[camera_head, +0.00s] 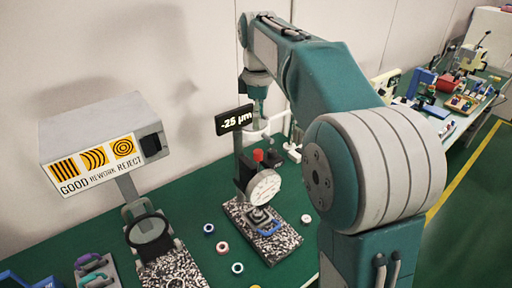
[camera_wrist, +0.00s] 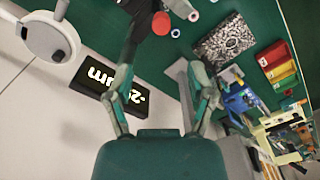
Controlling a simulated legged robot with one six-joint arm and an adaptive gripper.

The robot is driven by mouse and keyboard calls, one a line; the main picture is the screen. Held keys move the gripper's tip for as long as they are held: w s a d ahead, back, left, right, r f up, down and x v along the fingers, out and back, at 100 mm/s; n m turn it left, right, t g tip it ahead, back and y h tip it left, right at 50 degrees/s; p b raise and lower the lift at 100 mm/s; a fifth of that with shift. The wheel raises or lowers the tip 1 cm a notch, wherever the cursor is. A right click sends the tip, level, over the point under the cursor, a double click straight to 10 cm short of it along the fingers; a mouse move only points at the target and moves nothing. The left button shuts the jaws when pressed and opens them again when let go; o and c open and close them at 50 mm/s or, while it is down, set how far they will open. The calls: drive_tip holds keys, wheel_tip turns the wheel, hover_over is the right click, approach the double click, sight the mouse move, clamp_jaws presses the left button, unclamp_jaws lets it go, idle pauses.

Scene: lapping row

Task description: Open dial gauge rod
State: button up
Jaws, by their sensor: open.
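The dial gauge (camera_head: 265,187) has a round white face and stands on a dark post over a speckled granite base (camera_head: 285,240). A red cap (camera_head: 258,155) tops its rod, and the cap also shows as a red disc in the wrist view (camera_wrist: 161,23). The gauge's display (camera_head: 234,119) reads -25 µm. My gripper (camera_wrist: 160,75) is open, with nothing visible between its fingers; the red cap appears beyond the fingertips. In the head view my wrist is behind and above the gauge, and the fingers are hard to make out. A blue-handled piece (camera_head: 268,228) sits on the base below the dial.
A lamp box labelled GOOD, REWORK, REJECT (camera_head: 95,143) stands left, above a round viewer (camera_head: 148,230). Several small rings (camera_head: 222,247) lie on the green bench. A wall runs close behind. Another bench with coloured bins (camera_head: 445,84) is at the right.

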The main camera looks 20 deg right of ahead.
sight(258, 151)
wheel_tip(258, 151, down, 11)
drive_tip(key=shift+r, duration=0.15)
idle(0.4)
drive_tip(key=shift+s, duration=0.1)
clamp_jaws()
